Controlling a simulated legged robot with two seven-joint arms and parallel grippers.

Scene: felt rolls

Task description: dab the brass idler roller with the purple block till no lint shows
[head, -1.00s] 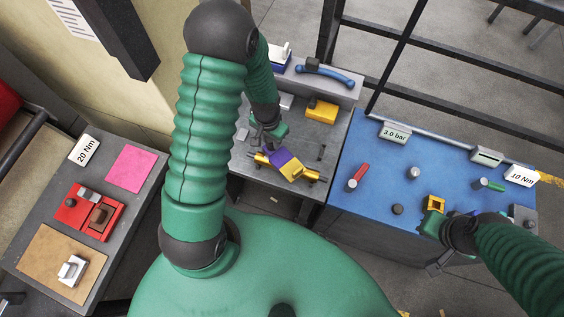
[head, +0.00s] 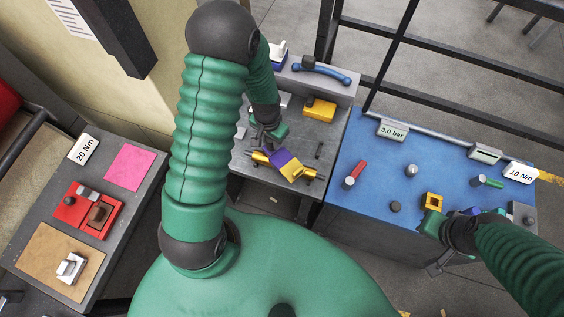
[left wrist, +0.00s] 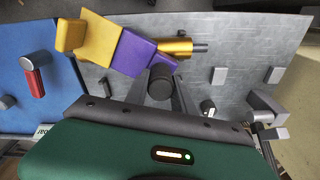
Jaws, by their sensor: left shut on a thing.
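The purple block (head: 281,158) lies over the middle of the brass idler roller (head: 260,157) on the grey table. The purple block also shows in the left wrist view (left wrist: 133,52), with brass roller (left wrist: 176,47) at its right. A yellow block (head: 292,170) adjoins the purple one. My left gripper (head: 264,145) is just above, its fingers (left wrist: 162,95) shut around a dark round knob that seems to belong to the purple block. Lint is too small to make out. My right gripper (head: 436,226) is by the front of the blue table; its jaws are unclear.
A yellow box (head: 319,108) and a blue-handled tool (head: 322,72) are behind the roller. The blue table (head: 375,180) at right holds several small parts and a yellow square ring (head: 433,201). The left table has a pink sheet (head: 130,167) and a red fixture (head: 88,210).

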